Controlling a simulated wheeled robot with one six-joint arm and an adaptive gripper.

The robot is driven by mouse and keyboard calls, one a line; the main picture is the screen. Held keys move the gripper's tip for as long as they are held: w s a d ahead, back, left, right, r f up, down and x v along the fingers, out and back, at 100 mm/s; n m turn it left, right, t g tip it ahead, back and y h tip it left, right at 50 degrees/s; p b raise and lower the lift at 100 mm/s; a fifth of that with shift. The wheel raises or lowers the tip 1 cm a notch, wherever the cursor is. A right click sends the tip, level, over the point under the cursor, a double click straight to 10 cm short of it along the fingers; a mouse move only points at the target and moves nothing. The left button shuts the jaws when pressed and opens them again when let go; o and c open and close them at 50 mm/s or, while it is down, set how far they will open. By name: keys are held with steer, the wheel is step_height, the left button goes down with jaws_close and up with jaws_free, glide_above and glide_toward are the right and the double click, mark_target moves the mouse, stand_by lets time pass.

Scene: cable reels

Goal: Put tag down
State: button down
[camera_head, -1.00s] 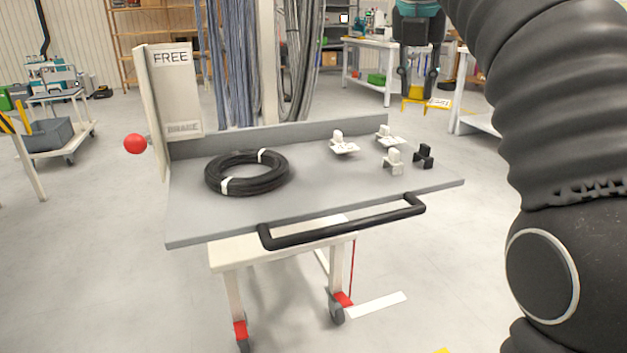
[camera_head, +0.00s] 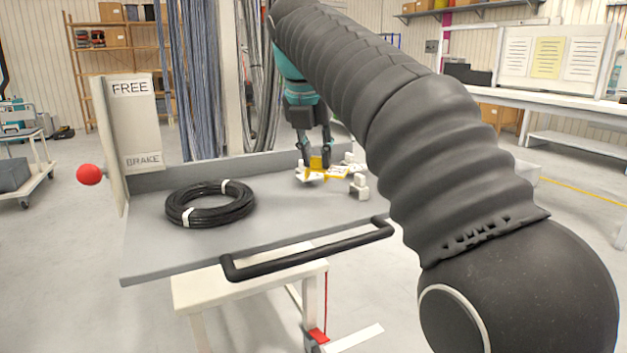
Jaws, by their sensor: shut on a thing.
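My gripper (camera_head: 316,162) is shut on a yellow tag (camera_head: 337,173). The tag has a raised yellow grip between the fingers and a flat plate with pale printed labels. It is over the back right part of the grey cart top (camera_head: 270,222). I cannot tell whether the tag touches the surface. A white tag (camera_head: 308,175) lies right by it and is partly covered by it.
A white block (camera_head: 358,187) stands just right of the held tag, with another white piece (camera_head: 349,159) behind. A black cable coil (camera_head: 210,203) lies on the left. A FREE/BRAKE panel (camera_head: 131,120) with a red knob (camera_head: 89,174) stands at the left edge.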

mark_target(313, 170)
steer(key=shift+a+f, duration=0.25)
steer(key=shift+f, duration=0.15)
steer(key=shift+f+b, duration=1.05)
steer(key=shift+f, duration=0.7)
steer(key=shift+f, duration=0.15)
steer(key=c, duration=1)
jaws_free()
steer(key=p+v, duration=0.5)
steer(key=v, duration=0.7)
steer(key=shift+r, duration=0.2)
